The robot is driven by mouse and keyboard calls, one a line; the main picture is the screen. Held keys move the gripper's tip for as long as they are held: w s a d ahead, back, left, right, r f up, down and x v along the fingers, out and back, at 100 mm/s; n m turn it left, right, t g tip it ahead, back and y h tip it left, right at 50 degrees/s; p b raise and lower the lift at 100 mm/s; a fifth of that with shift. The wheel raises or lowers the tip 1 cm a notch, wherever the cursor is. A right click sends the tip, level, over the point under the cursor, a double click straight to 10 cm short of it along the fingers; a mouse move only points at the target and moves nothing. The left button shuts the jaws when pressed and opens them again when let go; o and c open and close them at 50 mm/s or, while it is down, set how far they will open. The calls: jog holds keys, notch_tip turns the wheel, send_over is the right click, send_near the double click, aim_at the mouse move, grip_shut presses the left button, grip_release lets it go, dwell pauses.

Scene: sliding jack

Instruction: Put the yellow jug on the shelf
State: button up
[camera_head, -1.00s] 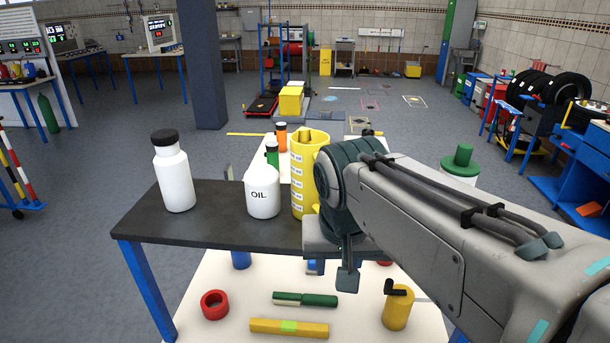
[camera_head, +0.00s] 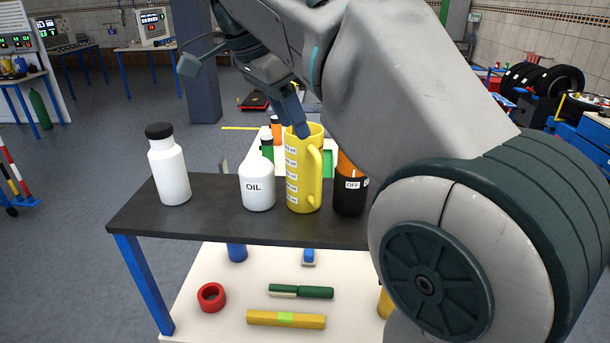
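The yellow jug (camera_head: 297,180) stands upright on the dark tabletop (camera_head: 240,227), with white marks down its side and its handle to the right. My gripper (camera_head: 240,90) is raised at the upper middle, its fingers spread wide with nothing visible between them. One finger overlaps the jug's rim in the picture; I cannot tell whether it touches. A white lower board (camera_head: 220,325) lies beneath the tabletop. Which surface is the shelf is not clear from this view.
A white bottle (camera_head: 170,172), a white OIL bottle (camera_head: 257,188) and a black-and-orange OFF bottle (camera_head: 350,196) stand near the jug. Green and orange bottles are behind. A red ring (camera_head: 211,297) and a yellow bar (camera_head: 286,319) lie below. My arm hides the right side.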

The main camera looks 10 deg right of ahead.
send_over(315, 205)
notch_tip(315, 205, down, 11)
jog(key=shift+w+f, duration=0.1)
dwell(0.3)
jog(key=shift+c, duration=0.4)
grip_shut()
